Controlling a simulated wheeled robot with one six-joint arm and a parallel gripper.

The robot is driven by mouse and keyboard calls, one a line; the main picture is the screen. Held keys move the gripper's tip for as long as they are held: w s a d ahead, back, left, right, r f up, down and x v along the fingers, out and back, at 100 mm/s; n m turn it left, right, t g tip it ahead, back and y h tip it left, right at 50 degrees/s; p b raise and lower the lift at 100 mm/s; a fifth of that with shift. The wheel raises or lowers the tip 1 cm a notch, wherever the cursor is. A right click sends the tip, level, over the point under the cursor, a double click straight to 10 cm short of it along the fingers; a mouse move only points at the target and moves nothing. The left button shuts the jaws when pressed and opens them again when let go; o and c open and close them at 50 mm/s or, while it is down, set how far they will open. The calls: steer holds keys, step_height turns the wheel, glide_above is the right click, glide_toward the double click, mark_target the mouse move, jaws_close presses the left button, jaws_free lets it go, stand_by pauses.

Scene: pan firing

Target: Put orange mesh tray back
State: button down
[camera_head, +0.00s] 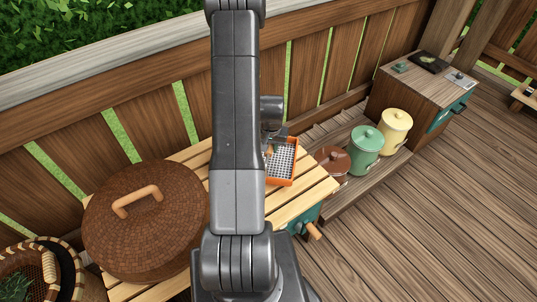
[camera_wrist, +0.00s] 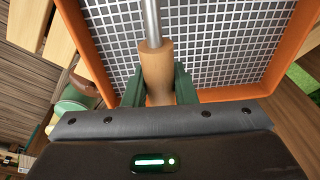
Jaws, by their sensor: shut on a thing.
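The orange mesh tray (camera_head: 284,184) has an orange rim and a pale wire grid. In the head view it is at the far right part of the slatted wooden table, partly hidden by my arm; I cannot tell whether it touches the slats. In the wrist view its rim (camera_wrist: 289,58) and grid fill the upper right. My gripper (camera_wrist: 157,82) is shut on a wooden handle (camera_wrist: 157,65) with a metal rod, which crosses in front of the grid and appears to belong to the tray. In the head view my gripper (camera_head: 271,137) is mostly hidden behind my arm.
A large brown woven lid (camera_head: 150,235) with a wooden handle covers the table's left part. Brown (camera_head: 333,162), green (camera_head: 366,148) and cream (camera_head: 395,130) lidded canisters stand on a low shelf to the right. A wooden fence (camera_head: 130,125) runs behind. Bare slats (camera_head: 315,182) show beside the tray.

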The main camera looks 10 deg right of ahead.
mark_target(270, 161)
steer(key=shift+f, duration=2.25)
steer(key=c, duration=1.2)
jaws_free()
steer(key=r, duration=0.4)
steer(key=s+r, duration=0.1)
steer(key=r, duration=0.3)
steer(key=s+r, duration=0.1)
steer(key=r, duration=0.3)
steer(key=shift+a, duration=0.1)
steer(key=shift+f, duration=0.1)
